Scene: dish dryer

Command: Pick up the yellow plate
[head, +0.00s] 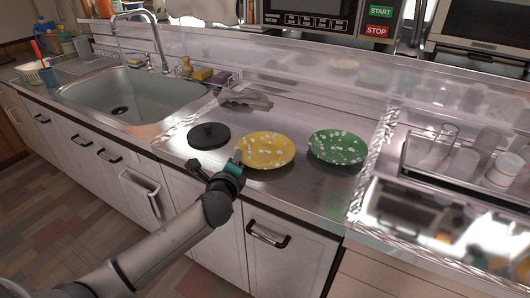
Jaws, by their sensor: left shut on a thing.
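The yellow plate (268,150) with pale spots is on or just above the metal counter, right of the sink, in the head view. My left gripper (237,160) is shut on the plate's near left rim. The fingertips are small here and partly hidden by the gripper body. Whether the plate is lifted off the counter is hard to tell. My right gripper is not in view.
A green plate (337,147) lies close to the right. A black round lid (209,136) lies to the left. The sink (140,95) is further left. A dish rack (450,165) with cups stands at the right. A grey cloth-like item (246,98) lies behind.

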